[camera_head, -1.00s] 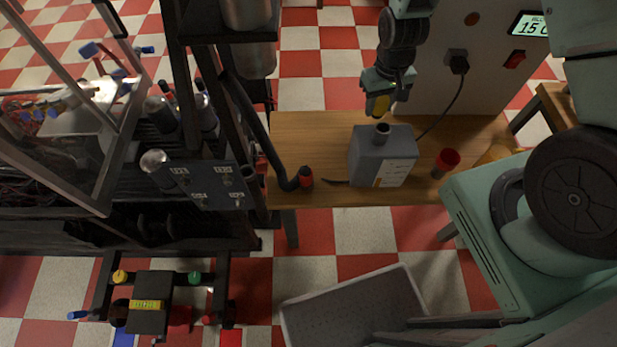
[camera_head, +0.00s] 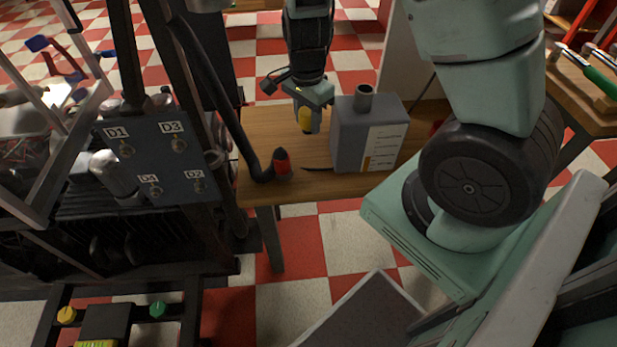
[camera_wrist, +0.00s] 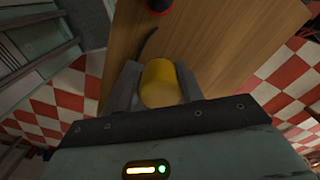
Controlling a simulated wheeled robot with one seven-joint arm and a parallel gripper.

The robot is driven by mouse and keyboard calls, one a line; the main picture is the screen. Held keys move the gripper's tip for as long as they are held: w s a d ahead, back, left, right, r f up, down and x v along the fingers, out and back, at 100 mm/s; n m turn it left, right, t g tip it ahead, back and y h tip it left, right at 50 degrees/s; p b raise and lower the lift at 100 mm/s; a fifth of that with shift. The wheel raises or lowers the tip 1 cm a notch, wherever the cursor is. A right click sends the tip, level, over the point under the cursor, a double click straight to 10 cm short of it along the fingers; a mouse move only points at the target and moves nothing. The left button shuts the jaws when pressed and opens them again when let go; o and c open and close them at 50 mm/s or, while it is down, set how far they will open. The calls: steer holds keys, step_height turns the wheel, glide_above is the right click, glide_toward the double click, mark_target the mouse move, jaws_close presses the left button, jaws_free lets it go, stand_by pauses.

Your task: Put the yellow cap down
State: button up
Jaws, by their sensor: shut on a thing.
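My gripper (camera_head: 307,122) is shut on the yellow cap (camera_head: 305,119), which shows between its fingers. In the head view it is left of the grey canister (camera_head: 364,138), whose open neck (camera_head: 365,92) points up, and over the wooden bench (camera_head: 262,130). In the wrist view the cap (camera_wrist: 161,83) sits between the two grey fingers, with the bench top (camera_wrist: 225,40) behind it. I cannot tell how far the cap is above the bench.
A black hose with a red end (camera_head: 281,163) lies at the bench's left part. A dark panel labelled D1 to D4 (camera_head: 155,160) stands to the left.

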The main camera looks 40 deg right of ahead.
steer(key=shift+s+f+m+b, duration=0.15)
steer(key=shift+f+m+b, duration=0.3)
steer(key=shift+f+m, duration=0.2)
step_height(320, 180, down, 9)
steer(key=b, duration=0.3)
steer(key=shift+d+f, duration=0.1)
steer(key=shift+f, duration=0.1)
steer(key=shift+f, duration=0.15)
steer(key=o, duration=1)
